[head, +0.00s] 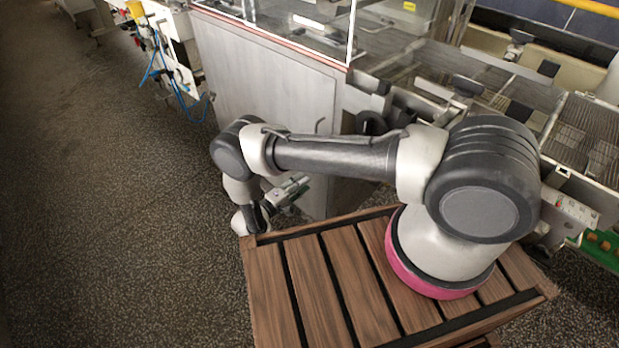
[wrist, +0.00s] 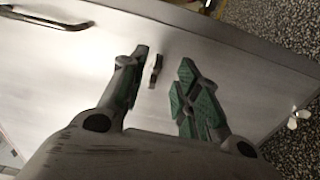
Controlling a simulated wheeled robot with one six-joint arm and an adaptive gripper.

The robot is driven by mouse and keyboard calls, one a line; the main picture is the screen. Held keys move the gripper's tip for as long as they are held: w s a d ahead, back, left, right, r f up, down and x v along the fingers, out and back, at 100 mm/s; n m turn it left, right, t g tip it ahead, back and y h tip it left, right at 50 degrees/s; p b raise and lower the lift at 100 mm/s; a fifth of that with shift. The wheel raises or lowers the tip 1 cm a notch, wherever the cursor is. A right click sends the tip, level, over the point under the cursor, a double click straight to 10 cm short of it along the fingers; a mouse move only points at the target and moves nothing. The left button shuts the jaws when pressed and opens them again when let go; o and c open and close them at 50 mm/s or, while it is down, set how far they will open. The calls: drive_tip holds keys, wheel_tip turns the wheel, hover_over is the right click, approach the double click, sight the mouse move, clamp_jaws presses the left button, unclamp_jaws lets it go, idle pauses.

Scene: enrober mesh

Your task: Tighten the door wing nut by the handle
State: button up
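The grey door (head: 255,75) of the machine cabinet stands beside my arm, and its pale face fills much of the wrist view (wrist: 210,45). A bent bar handle (wrist: 45,22) is at the upper left of the wrist view; it also shows in the head view (head: 320,126). A small metal piece (wrist: 155,68), apparently a wing nut seen nearly edge-on, shows between my fingers, apart from both. Another pale wing nut (wrist: 299,118) is at the door's right edge. My gripper (wrist: 162,72) is open, with green finger pads, facing the door; it also shows in the head view (head: 292,190).
A slatted wooden platform (head: 265,290) lies under my arm. The machine with wire-mesh conveyor (head: 590,150) runs along the right. A blue hose (head: 178,92) hangs from equipment at upper left. The speckled floor (head: 110,220) on the left is clear.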

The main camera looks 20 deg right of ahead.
drive_tip(key=v, duration=0.5)
drive_tip(key=shift+s+a, duration=0.2)
drive_tip(key=shift+a, duration=0.15)
drive_tip(key=shift+a, duration=0.1)
